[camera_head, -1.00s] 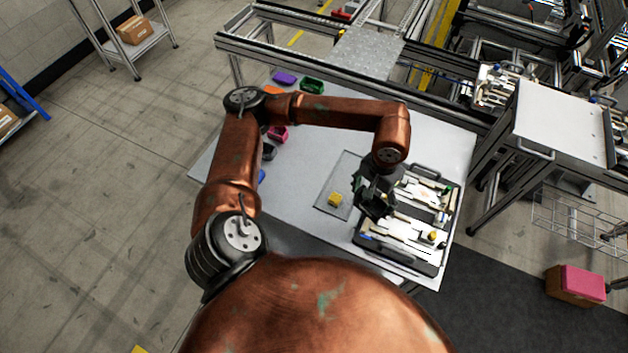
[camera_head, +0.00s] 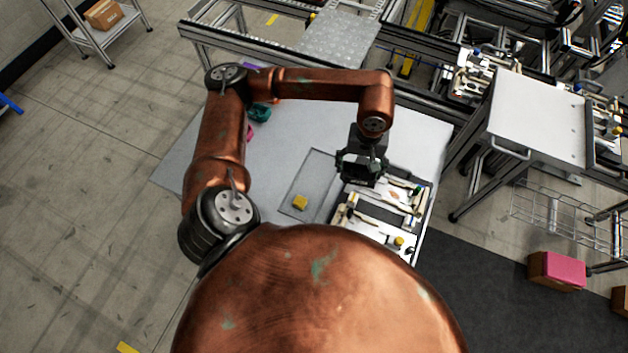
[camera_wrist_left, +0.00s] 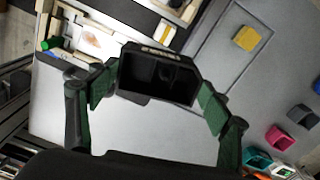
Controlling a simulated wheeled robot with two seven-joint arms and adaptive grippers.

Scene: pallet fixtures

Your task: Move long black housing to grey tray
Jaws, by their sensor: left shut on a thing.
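In the left wrist view a black, open, box-shaped housing (camera_wrist_left: 158,75) sits between the two green-padded fingers of my left gripper (camera_wrist_left: 157,92). The gripper is shut on it. In the head view the left gripper (camera_head: 360,176) is above the table, over the inner edge of the pallet fixture; the housing (camera_head: 358,170) is dark and hard to tell from the fingers there. The grey tray (camera_head: 318,172) is a flat plate on the table, left of the gripper. A yellow block (camera_head: 300,202) lies on it and also shows in the left wrist view (camera_wrist_left: 247,38). My right gripper is not in view.
The pallet fixture (camera_head: 345,222) with white and wooden parts lies right of the tray. Coloured bins, including a teal one (camera_head: 260,112), stand at the table's far left. A metal cart (camera_head: 535,115) is at the right. The table's middle (camera_head: 285,145) is clear.

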